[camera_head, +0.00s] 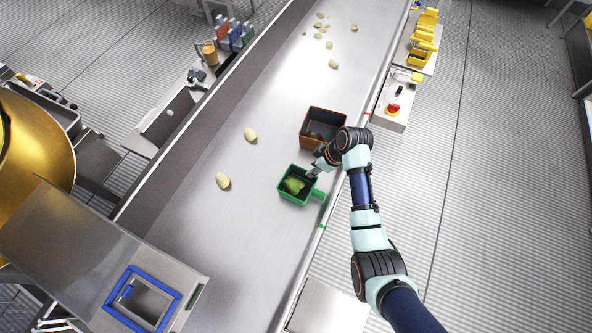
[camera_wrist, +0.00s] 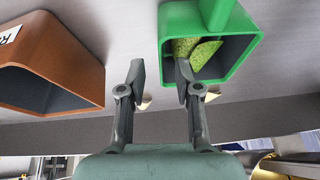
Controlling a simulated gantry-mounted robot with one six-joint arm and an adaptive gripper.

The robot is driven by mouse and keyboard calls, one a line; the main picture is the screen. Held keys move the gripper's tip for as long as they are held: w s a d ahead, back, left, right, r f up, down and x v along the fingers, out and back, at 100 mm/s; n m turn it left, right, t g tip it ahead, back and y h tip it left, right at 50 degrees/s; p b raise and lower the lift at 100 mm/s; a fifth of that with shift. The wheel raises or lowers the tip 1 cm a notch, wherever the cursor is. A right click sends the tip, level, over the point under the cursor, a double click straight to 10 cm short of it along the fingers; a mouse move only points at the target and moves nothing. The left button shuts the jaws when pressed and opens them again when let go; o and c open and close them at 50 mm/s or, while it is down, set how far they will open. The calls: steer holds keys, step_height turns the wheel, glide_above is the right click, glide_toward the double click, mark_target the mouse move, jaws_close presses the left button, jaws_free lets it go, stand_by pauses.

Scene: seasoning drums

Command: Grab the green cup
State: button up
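The green cup (camera_head: 289,200) stands on the metal conveyor, a square-mouthed scoop with pale green pieces inside and a handle pointing right in the head view. In the wrist view the cup (camera_wrist: 243,60) is at the upper right, its mouth facing the camera and its handle toward the top edge. My gripper (camera_head: 312,173) is at the cup's upper right side in the head view. In the wrist view my gripper (camera_wrist: 159,75) is open, with nothing between its fingers. The right finger overlaps the cup's left wall; I cannot tell whether they touch.
Loose pale pieces, one a potato-like lump (camera_head: 223,181), lie on the belt. A control box with a red button (camera_head: 393,108) is at the right.

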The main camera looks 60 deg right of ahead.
mark_target(306, 177)
steer(key=x, duration=0.5)
steer(key=shift+w+f+b, duration=0.2)
steer(key=shift+w+b, duration=0.15)
jaws_close()
